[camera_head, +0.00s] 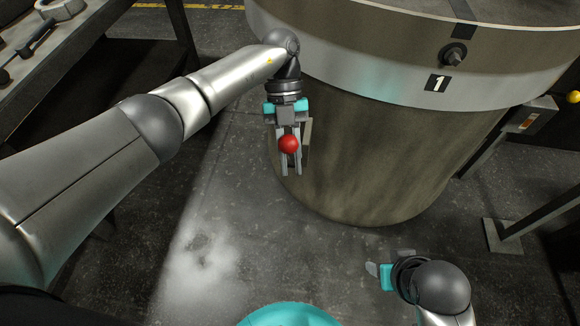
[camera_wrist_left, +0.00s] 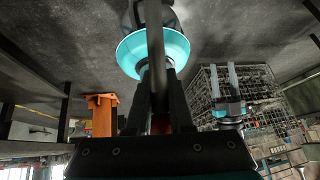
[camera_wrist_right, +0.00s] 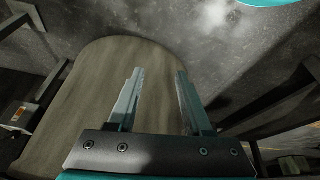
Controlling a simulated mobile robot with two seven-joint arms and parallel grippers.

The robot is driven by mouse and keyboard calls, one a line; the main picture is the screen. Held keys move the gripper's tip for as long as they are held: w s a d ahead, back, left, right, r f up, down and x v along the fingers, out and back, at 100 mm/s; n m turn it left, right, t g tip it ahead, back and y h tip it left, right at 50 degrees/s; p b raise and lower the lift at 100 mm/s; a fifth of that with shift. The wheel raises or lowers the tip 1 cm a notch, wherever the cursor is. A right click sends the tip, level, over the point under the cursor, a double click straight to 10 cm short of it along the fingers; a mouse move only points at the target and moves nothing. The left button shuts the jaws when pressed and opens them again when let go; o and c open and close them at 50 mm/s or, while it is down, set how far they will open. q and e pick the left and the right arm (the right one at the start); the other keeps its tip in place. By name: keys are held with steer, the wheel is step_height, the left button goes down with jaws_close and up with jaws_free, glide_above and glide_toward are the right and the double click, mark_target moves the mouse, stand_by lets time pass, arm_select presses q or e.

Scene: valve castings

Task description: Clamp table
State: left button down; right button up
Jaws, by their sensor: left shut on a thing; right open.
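A big round table (camera_head: 350,65) stands at the back right on a thick drum-shaped base (camera_head: 380,160). Its pale rim carries a label "1" (camera_head: 437,83) and a dark bolt (camera_head: 454,54). My left gripper (camera_head: 290,160) points down in front of the base, shut on a red ball knob (camera_head: 288,144). In the left wrist view a dark rod (camera_wrist_left: 155,50) runs up between the fingers; most of the knob is hidden. My right gripper (camera_head: 388,262) is open and empty, low at the front right; its spread fingers show in the right wrist view (camera_wrist_right: 160,78).
A box with an orange label (camera_head: 530,118) and a yellow ball (camera_head: 574,97) are right of the table. A bench (camera_head: 80,50) with a metal nut (camera_head: 60,9) and tools is at upper left. The floor (camera_head: 210,225) in front is clear.

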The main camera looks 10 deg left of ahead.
arm_select(q)
steer(key=shift+w+r, duration=0.25)
steer(key=shift+r, duration=0.1)
arm_select(e)
steer(key=shift+r, duration=0.5)
arm_select(q)
steer(key=c, duration=0.9)
jaws_free()
steer(key=shift+o, duration=0.4)
steer(key=shift+f, duration=0.1)
arm_select(e)
steer(key=shift+r, duration=0.1)
